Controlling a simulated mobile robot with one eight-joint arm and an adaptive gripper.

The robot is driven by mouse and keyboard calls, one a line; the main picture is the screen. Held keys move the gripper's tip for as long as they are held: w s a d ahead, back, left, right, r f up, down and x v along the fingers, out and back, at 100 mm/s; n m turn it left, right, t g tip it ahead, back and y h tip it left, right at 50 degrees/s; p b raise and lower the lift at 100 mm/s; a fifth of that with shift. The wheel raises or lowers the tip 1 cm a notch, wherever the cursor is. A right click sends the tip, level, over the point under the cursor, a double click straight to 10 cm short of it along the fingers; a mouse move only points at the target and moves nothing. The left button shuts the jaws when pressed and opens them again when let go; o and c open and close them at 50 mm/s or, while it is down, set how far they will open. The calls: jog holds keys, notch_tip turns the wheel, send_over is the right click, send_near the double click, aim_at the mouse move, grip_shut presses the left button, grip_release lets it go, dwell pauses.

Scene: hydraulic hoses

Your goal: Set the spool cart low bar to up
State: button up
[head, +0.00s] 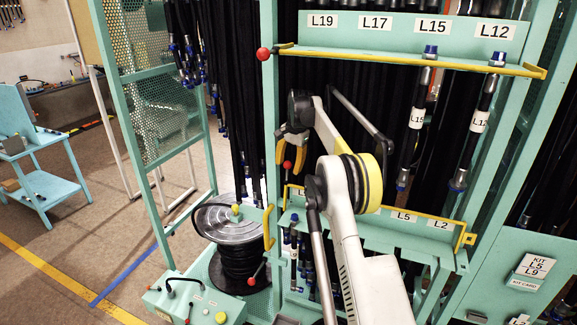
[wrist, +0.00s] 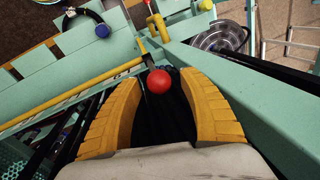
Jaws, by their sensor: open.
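The low bar (head: 430,216) is a yellow bar across the lower front of the green hose rack, above the L5 and L2 labels. It also shows in the wrist view (wrist: 85,88), running in from the left. A red ball knob (head: 287,165) stands on a stem near its left end. My gripper (head: 289,160) is open at that knob, its yellow fingers pointing down. In the wrist view, the red ball (wrist: 159,81) lies between the fingertips of my gripper (wrist: 160,78), with gaps on both sides. My arm hides part of the bar's middle.
An upper yellow bar (head: 410,59) with a red knob (head: 263,54) crosses the rack above. Hoses with blue ends hang behind and left. A hose spool (head: 240,262), a yellow handle (head: 268,228) and another red knob (head: 252,281) stand below left. Floor is clear farther left.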

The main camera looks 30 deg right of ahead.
jog(key=v, duration=0.7)
jog(key=shift+r, duration=0.3)
